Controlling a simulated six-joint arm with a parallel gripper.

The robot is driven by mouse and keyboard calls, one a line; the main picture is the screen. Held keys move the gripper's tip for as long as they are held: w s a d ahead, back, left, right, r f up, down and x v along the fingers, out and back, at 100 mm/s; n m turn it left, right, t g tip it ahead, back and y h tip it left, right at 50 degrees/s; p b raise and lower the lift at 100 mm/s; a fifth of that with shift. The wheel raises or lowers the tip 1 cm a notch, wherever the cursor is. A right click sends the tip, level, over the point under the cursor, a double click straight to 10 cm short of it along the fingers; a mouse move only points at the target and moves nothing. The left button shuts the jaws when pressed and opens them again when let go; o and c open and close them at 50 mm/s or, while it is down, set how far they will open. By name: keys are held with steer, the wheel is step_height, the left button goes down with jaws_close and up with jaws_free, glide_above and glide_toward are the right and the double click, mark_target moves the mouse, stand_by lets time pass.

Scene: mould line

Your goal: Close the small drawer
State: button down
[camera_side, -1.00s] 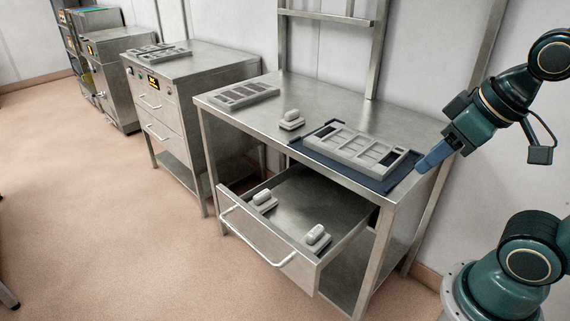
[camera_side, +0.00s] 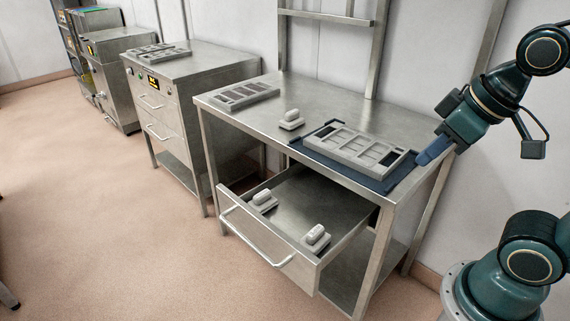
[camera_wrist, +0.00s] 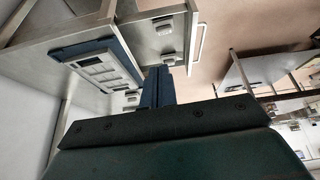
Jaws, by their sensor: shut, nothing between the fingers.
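The small drawer (camera_side: 262,251) is the open metal drawer under the near steel table. It stands well out from the table's front and has a bar handle (camera_side: 254,238) along its face. Two grey blocks with rounded tops, one left (camera_side: 263,201) and one right (camera_side: 315,239), lie inside it. In the wrist view the handle (camera_wrist: 197,43) shows at upper middle. My gripper (camera_side: 422,160) is shut and empty. It is above the right end of the table, beside the blue mat's right corner, apart from the drawer. In the wrist view its fingers (camera_wrist: 157,78) show together.
A grey mould tray (camera_side: 357,149) lies on a blue mat (camera_side: 375,183) on the steel table (camera_side: 330,98). A similar grey block (camera_side: 291,120) and a second tray (camera_side: 244,95) are further left. A drawer cabinet (camera_side: 185,90) stands left. The floor before the drawer is clear.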

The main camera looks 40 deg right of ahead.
steer(key=w+a+f+n+g+h, duration=0.1)
steer(key=w+a+f+n+g, duration=0.1)
steer(key=w+a+f+n, duration=0.3)
steer(key=w+a+f+n+g, duration=0.25)
steer(key=w+a+n, duration=0.2)
steer(key=w, duration=0.25)
steer(key=a+f+n+h, duration=0.3)
steer(key=a+f+n, duration=0.5)
steer(key=a+f, duration=0.5)
step_height(320, 180, down, 3)
steer(key=shift+w+f+g, duration=0.2)
steer(key=shift+w+g, duration=0.2)
steer(key=shift+g, duration=0.05)
steer(key=shift+f, duration=0.1)
glide_above(309, 288)
steer(key=a, duration=0.2)
steer(key=shift+a+f, duration=0.15)
steer(key=shift+f, duration=4.35)
